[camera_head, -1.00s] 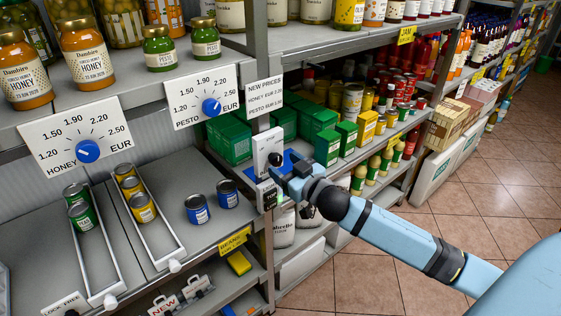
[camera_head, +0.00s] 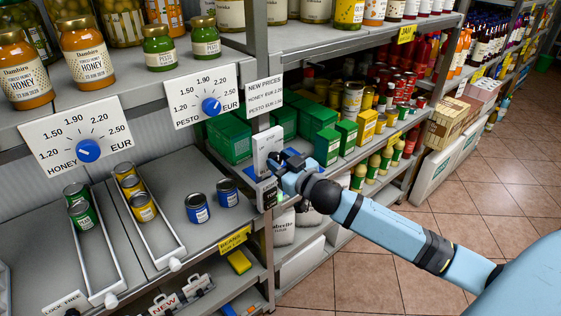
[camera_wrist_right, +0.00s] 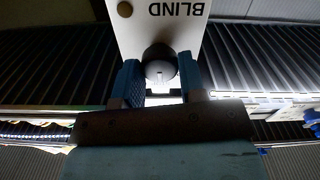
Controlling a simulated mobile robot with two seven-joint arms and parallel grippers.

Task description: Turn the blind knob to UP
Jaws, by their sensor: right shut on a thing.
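The blind knob is a dark round knob (camera_wrist_right: 159,64) on a white panel marked BLIND (camera_wrist_right: 178,28) in the right wrist view. My right gripper (camera_wrist_right: 158,85) is shut on it, with one blue finger on each side. In the head view my right gripper (camera_head: 279,168) is at the shelf post, in front of the white panel (camera_head: 268,146), and hides the knob. The UP mark and the knob's pointer cannot be made out. My left gripper is not in view.
Green boxes (camera_head: 327,147) stand on the shelf right of my gripper. Blue cans (camera_head: 197,208) stand on the shelf to its left. Price dials for honey (camera_head: 88,151) and pesto (camera_head: 211,107) are on the upper shelf edge. The tiled floor (camera_head: 350,280) is clear.

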